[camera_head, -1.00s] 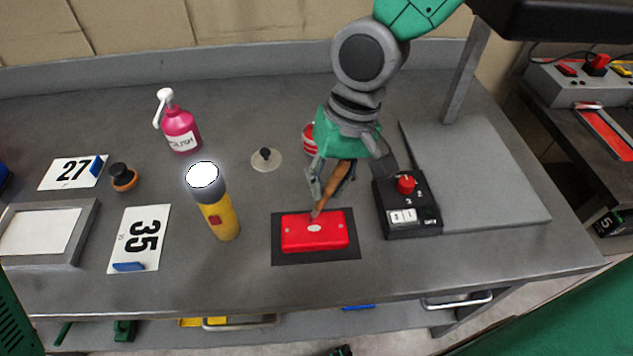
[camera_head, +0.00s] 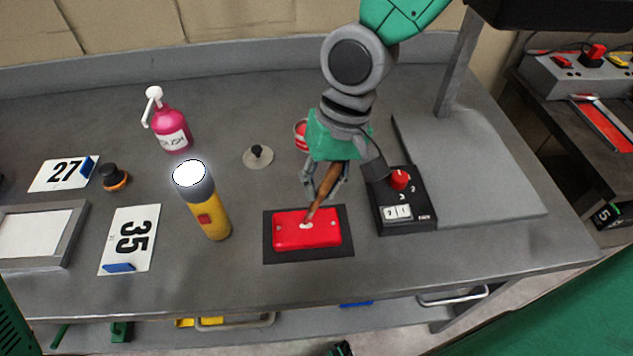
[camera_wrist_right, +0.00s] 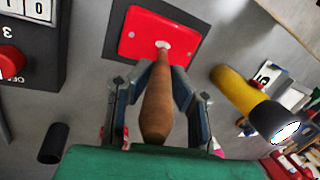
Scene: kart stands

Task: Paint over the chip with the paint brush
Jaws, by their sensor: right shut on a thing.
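The paint brush (camera_head: 323,196) has a brown wooden handle and is held by my right gripper (camera_head: 322,184), which is shut on it. The brush slants down to the red panel (camera_head: 293,233), which lies on a dark mat (camera_head: 340,253). The chip (camera_head: 305,226) is a pale oval on the panel. In the right wrist view the brush (camera_wrist_right: 158,100) runs from between the fingers to the chip (camera_wrist_right: 163,46) on the red panel (camera_wrist_right: 140,36). The brush tip is at the chip; I cannot tell whether it touches. My left gripper is not in view.
A yellow flashlight (camera_head: 208,212), its top lit, stands left of the panel. A black box with a red knob (camera_head: 407,217) sits close on the right. A red can (camera_head: 301,135) is partly hidden behind my gripper. A pink polish bottle (camera_head: 172,130) stands farther back.

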